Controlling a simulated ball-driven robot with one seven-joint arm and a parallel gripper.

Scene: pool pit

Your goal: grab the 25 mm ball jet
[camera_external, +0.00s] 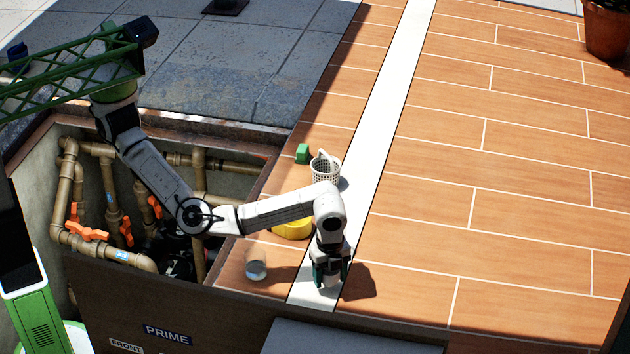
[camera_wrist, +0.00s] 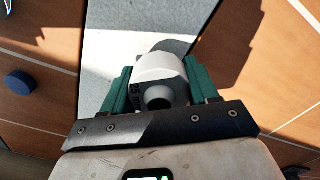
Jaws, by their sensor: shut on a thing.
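The ball jet (camera_wrist: 160,80) is a pale grey-white round fitting with a dark round opening facing the wrist camera and small dark marks on its side. My gripper (camera_wrist: 161,86) has its green fingers on either side of it, shut on it. In the external view my gripper (camera_external: 330,276) points down, low over the white strip (camera_external: 378,105) near the deck's front edge. There the jet is mostly hidden by the fingers, and I cannot tell whether it touches the strip.
A clear round container (camera_external: 256,264) and a yellow object (camera_external: 291,229) are left of my gripper. The open pit with pipes (camera_external: 110,190) lies left. A dark blue round object (camera_wrist: 20,83) lies left in the wrist view.

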